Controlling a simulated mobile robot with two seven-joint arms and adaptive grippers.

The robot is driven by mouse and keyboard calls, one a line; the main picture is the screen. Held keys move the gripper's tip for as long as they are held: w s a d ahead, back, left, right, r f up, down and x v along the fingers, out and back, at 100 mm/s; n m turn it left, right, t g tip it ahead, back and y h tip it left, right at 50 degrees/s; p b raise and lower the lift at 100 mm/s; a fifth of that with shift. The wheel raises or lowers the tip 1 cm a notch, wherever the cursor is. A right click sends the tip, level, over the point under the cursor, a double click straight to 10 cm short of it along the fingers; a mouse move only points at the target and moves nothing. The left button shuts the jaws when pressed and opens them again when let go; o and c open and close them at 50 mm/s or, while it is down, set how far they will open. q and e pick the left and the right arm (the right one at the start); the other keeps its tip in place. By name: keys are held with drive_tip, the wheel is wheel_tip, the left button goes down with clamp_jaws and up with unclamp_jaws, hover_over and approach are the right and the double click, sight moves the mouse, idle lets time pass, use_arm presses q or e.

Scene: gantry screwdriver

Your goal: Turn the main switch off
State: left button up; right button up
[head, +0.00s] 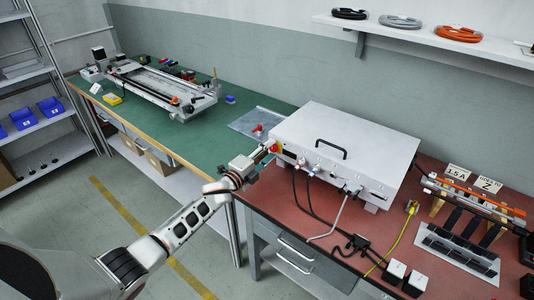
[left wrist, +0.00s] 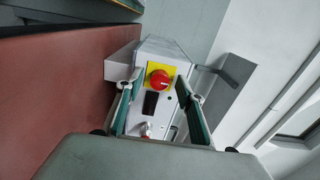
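The main switch is a red round knob (left wrist: 159,79) on a yellow plate (left wrist: 151,68), at the end of the white box (head: 345,142). In the head view the red knob (head: 276,148) shows at the box's left front corner, partly covered by my gripper. My left gripper (head: 266,147) is right at the switch. In the left wrist view its fingers are open, with the knob between and beyond their tips and a gap on each side. Contact is not visible. The knob's turned position cannot be told. My right gripper is not in view.
The box stands on a red bench top (head: 262,202) with black cables and a yellow cable (head: 400,237) in front. A green bench (head: 150,110) with a gantry frame (head: 165,85) is at the left. A wall shelf (head: 430,40) holds coiled cables.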

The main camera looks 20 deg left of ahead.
use_arm(q)
drive_tip(key=v, duration=1.2)
drive_tip(key=shift+s, duration=0.1)
drive_tip(key=shift+s+d+f+n+y, duration=0.1)
drive_tip(key=shift+s+f+n+y, duration=0.1)
drive_tip(key=shift+s+n+y, duration=0.1)
drive_tip(key=s+a+f+n+g+y, duration=0.1)
drive_tip(key=s+a+n+g+y, duration=0.3)
drive_tip(key=s, duration=0.7)
drive_tip(key=s+a+f+n+g+y, duration=0.1)
drive_tip(key=s+a+n+g+y, duration=0.3)
drive_tip(key=s, duration=0.7)
drive_tip(key=s+a+f+n+g+y, duration=0.1)
drive_tip(key=s+f+n+g+y, duration=0.1)
drive_tip(key=s+n, duration=0.65)
drive_tip(key=d+f+t+h, duration=0.3)
drive_tip(key=d+f+h, duration=0.4)
drive_tip(key=d+f, duration=0.6)
drive_tip(key=d, duration=0.3)
drive_tip(key=shift+f+t, duration=0.25)
drive_tip(key=shift+t, duration=0.15)
